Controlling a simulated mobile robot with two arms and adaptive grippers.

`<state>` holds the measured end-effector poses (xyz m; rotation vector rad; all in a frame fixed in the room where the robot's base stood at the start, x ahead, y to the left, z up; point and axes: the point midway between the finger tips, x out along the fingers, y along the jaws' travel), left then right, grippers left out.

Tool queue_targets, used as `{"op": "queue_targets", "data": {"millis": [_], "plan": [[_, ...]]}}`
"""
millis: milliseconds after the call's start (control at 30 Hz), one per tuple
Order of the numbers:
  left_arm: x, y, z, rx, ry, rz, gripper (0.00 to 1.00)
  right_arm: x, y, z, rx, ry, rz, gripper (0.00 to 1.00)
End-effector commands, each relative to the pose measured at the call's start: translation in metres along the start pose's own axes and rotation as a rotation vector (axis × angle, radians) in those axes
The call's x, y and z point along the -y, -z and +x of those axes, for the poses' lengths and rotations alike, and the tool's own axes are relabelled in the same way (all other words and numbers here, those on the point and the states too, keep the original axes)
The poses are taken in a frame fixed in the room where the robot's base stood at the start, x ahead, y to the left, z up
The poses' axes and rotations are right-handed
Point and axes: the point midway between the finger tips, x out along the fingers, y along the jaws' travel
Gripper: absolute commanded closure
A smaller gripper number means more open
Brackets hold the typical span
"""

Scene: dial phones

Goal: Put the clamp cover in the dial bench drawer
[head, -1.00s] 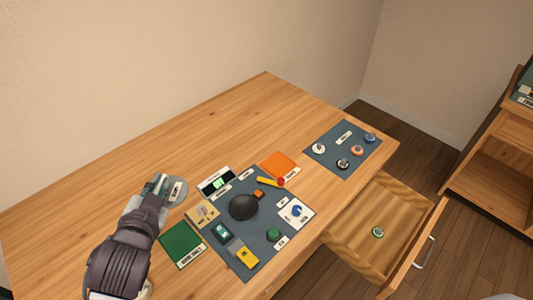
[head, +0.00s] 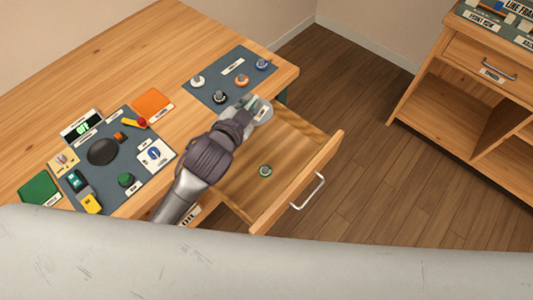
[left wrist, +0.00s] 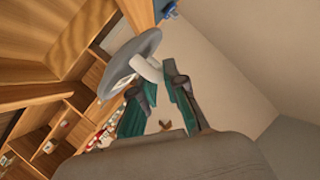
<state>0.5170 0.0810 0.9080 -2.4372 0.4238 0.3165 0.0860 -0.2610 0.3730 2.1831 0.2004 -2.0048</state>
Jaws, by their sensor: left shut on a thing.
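The clamp cover (head: 263,112) is a grey disc with a label on it. My left gripper (head: 245,115) is shut on it and holds it near the desk's right edge, at the back corner of the open drawer. In the left wrist view the grey disc (left wrist: 128,66) shows tilted, with a pale stem between the green-padded fingers of the gripper (left wrist: 160,88). My arm hides part of the drawer's left side. My right gripper is not in view.
A grey mat (head: 205,92) with several small knobs lies on the desk behind the gripper. Another mat with a black dome (head: 103,151) and controls lies at left. An orange square (head: 151,103) lies between them. A wooden cabinet (head: 450,110) stands at right beyond open floor.

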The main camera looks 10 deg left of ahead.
Motion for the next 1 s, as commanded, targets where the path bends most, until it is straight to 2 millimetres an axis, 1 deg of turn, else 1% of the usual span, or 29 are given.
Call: {"op": "queue_targets", "data": {"millis": [33, 100, 200, 300, 367, 433, 600, 767, 1000], "plan": [[-0.026, -0.011, 0.019, -0.018, -0.029, 0.014, 1.00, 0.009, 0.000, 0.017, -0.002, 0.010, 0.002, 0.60], [-0.052, -0.016, 0.036, -0.046, -0.066, 0.031, 1.00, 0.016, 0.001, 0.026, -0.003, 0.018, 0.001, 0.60], [-0.081, -0.020, 0.054, -0.077, -0.107, 0.051, 1.00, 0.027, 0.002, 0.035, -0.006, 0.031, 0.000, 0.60], [-0.099, -0.022, 0.063, -0.097, -0.131, 0.064, 1.00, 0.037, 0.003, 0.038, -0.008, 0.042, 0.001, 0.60], [-0.106, -0.026, 0.067, -0.101, -0.140, 0.067, 1.00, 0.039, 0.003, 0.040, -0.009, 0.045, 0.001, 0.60], [-0.115, -0.035, 0.071, -0.102, -0.144, 0.069, 1.00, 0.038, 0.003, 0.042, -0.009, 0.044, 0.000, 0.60], [-0.132, -0.059, 0.081, -0.102, -0.144, 0.069, 1.00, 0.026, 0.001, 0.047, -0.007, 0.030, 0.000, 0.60], [-0.140, -0.071, 0.086, -0.104, -0.142, 0.069, 1.00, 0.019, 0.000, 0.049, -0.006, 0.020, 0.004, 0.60], [-0.157, -0.096, 0.096, -0.103, -0.143, 0.068, 1.00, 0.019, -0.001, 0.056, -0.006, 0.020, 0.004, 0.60]]}}
